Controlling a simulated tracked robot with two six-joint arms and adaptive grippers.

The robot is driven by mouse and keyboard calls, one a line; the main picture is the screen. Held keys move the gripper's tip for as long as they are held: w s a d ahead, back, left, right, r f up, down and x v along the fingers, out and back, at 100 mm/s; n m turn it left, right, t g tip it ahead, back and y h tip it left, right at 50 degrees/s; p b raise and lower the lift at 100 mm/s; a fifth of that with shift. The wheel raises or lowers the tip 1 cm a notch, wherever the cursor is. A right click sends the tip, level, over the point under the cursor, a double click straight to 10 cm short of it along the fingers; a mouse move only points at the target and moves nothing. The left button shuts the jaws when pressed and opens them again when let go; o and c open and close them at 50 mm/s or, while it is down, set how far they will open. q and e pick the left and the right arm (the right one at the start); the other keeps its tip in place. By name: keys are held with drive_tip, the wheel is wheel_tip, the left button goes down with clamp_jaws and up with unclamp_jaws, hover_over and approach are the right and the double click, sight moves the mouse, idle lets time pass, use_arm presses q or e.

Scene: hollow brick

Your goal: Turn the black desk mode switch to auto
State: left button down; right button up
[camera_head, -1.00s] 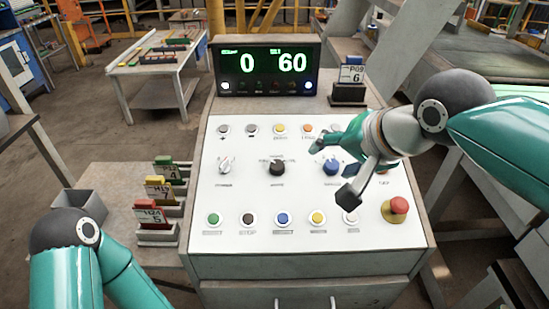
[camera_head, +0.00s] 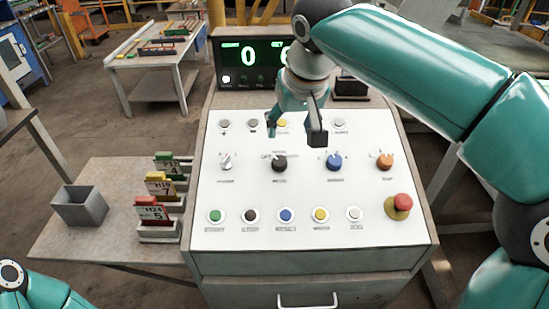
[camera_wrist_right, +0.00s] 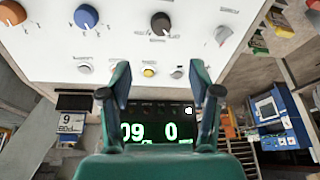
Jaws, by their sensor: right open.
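The black mode switch (camera_head: 279,163) is a round knob in the middle row of the white sloping desk panel (camera_head: 248,190). It also shows in the right wrist view (camera_wrist_right: 160,23), near the top. The small labels around it are hard to read, and I cannot tell its setting. My right gripper (camera_head: 294,132) is open and empty above the panel's top button row, beyond the black switch and apart from it. In the right wrist view its two fingers (camera_wrist_right: 160,84) stand wide apart with nothing between them. My left gripper is out of view.
A white knob (camera_head: 226,162), a blue knob (camera_head: 334,162) and an orange knob (camera_head: 385,161) share the switch's row. A red mushroom button (camera_head: 402,202) is at lower right. The display (camera_head: 232,66) stands behind, partly hidden by my right arm. Card holders (camera_head: 157,212) stand left.

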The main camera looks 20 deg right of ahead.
sight(280, 159)
drive_tip(key=p+x, duration=0.1)
drive_tip(key=x, duration=1.3)
drive_tip(key=shift+f, duration=0.15)
